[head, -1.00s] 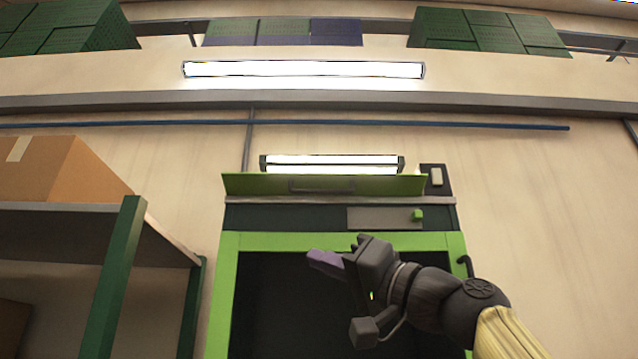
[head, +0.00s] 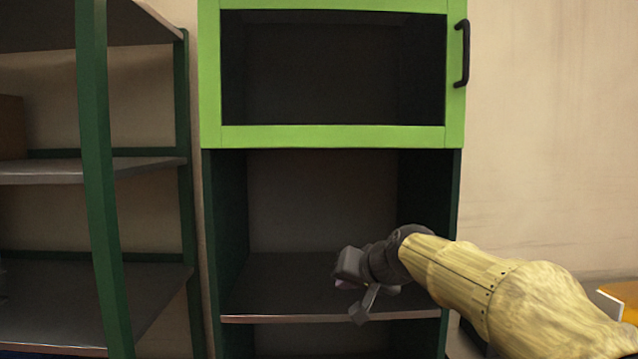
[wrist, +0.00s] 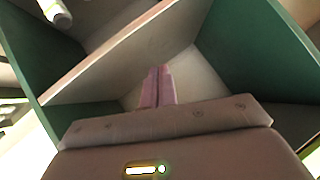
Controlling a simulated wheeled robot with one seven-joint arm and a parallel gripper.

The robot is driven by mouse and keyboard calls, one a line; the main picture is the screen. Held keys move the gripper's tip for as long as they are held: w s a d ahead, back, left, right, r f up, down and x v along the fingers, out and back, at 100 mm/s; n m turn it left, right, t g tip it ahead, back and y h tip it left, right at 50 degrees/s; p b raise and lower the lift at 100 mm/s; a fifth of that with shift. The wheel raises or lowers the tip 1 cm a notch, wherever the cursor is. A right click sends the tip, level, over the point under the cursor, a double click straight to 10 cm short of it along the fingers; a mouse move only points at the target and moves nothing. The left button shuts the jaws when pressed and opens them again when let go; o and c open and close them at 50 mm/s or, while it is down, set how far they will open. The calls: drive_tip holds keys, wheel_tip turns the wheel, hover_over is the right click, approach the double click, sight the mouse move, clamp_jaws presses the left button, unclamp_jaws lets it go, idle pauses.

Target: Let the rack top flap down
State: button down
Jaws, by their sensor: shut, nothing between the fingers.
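The rack is a tall dark green cabinet (head: 228,235), standing against the wall in the head view. Its bright green framed door (head: 330,136) with a dark pane is closed, with a black handle (head: 462,54) at its right edge. The rack's top and its flap are above the head view now, so their state is hidden. My gripper (head: 345,284) is in front of the open compartment below the door. In the wrist view its pinkish fingers (wrist: 157,88) are together, with nothing between them.
A grey shelf (head: 270,318) runs across the open compartment. A separate shelving unit with a green post (head: 98,180) stands at the left. The wall to the right of the rack is bare. An orange-topped thing (head: 612,292) shows at the far right.

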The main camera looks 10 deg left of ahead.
drive_tip(key=s+d+f+g+h, duration=0.2)
drive_tip(key=s+d+f, duration=0.4)
drive_tip(key=s+f, duration=0.2)
drive_tip(key=s+d+f+g+h, duration=0.2)
drive_tip(key=s+d+f, duration=0.4)
drive_tip(key=f, duration=0.6)
drive_tip(key=s+d+f+g+h, duration=0.2)
drive_tip(key=s+d+f, duration=0.4)
drive_tip(key=s+f, duration=0.5)
drive_tip(key=shift+g, duration=0.3)
drive_tip(key=shift+f, duration=0.1)
